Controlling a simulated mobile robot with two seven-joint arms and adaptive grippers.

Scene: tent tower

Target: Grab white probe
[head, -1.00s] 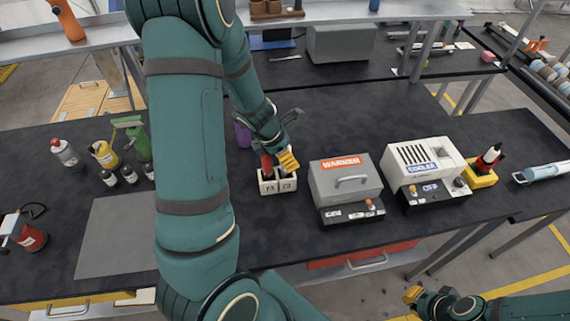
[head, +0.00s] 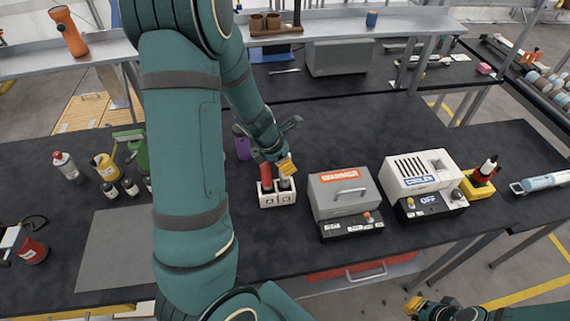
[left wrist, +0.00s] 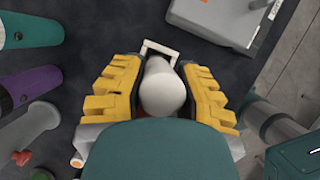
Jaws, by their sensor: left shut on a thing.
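A white two-slot holder (head: 277,201), its slots marked A and B, stands on the black workbench. A red probe (head: 266,177) stands in slot A. The white probe (head: 285,184) stands in slot B, its upper part mostly hidden by my left gripper (head: 287,166). In the left wrist view, the yellow fingers sit on both sides of the white probe's rounded end (left wrist: 162,88), and the gripper is shut on it. My right gripper (head: 414,304) is low at the right, past the bench's front edge; its finger opening is unclear.
The warmer box (head: 345,192) stands just right of the holder, with the cooler (head: 420,175) beyond it. A purple bottle (head: 242,143) is close behind my left forearm. Several bottles and a grey mat (head: 115,245) are at the left. The bench behind the warmer is clear.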

